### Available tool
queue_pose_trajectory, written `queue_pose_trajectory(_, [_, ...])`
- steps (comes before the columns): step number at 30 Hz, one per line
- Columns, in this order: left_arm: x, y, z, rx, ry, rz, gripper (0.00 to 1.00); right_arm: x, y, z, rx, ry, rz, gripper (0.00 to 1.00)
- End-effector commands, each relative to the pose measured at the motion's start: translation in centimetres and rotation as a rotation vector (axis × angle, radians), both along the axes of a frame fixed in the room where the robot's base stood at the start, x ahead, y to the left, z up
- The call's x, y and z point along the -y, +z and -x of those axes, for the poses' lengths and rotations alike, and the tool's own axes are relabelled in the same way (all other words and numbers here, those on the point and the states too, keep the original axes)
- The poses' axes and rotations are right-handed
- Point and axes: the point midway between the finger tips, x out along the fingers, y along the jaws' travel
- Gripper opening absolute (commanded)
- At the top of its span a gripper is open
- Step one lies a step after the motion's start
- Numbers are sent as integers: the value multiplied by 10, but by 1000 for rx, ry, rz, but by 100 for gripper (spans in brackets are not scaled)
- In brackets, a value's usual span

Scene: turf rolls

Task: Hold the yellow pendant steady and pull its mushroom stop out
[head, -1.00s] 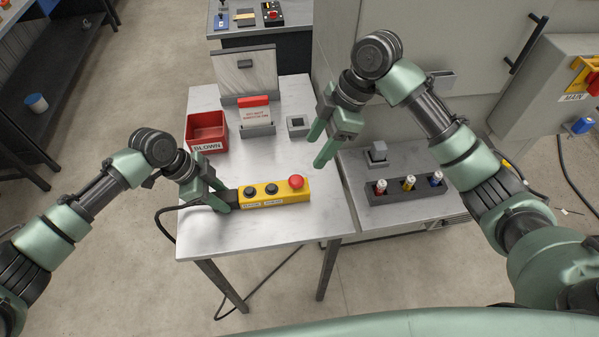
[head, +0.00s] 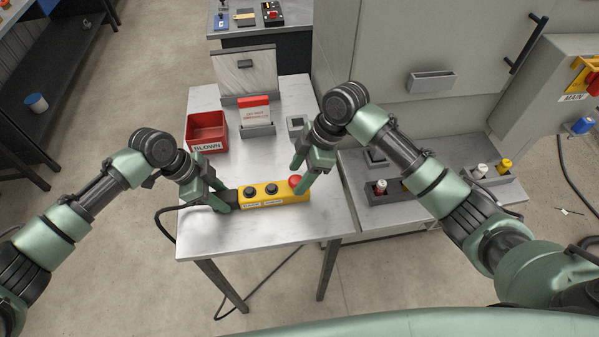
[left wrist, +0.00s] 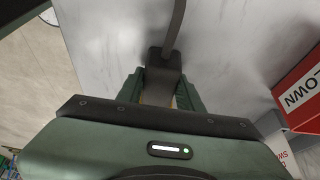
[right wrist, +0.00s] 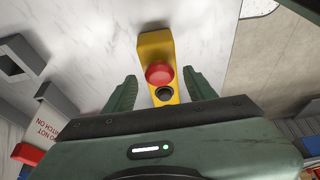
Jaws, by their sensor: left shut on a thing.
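The yellow pendant (head: 257,198) lies on the pale table, with two black buttons and a red mushroom stop (head: 295,181) at its right end. My left gripper (head: 224,200) is shut on the pendant's dark cable end (left wrist: 163,75), at its left end. My right gripper (head: 302,176) is open at the mushroom stop. In the right wrist view the red stop (right wrist: 159,73) shows between the two spread fingers (right wrist: 160,82), with clear gaps on both sides. Whether the fingertips are level with the cap is hard to tell.
A red bin marked BLOWN (head: 207,132) and a holder with a red-and-white card (head: 256,115) stand behind the pendant. A small grey square block (head: 297,123) sits behind my right gripper. A lower bench (head: 372,222) with fuse holders is at the right. The table front is clear.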

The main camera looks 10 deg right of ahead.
Motion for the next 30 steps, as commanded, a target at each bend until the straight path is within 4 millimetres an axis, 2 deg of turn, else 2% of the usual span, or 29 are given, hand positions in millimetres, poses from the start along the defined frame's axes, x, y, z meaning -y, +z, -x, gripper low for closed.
queue_pose_trajectory(1, [0, -1, 0, -1, 1, -1, 0, 0, 0, 0, 0, 0, 0, 41])
queue_pose_trajectory(5, [0, -1, 0, -1, 1, -1, 0, 0, 0, 0, 0, 0, 0, 4])
queue_pose_trajectory(6, [0, -1, 0, -1, 1, -1, 0, 0, 0, 0, 0, 0, 0, 0])
queue_pose_trajectory(30, [0, -1, 0, -1, 1, -1, 0, 0, 1, -1, 1, -1, -1, 0])
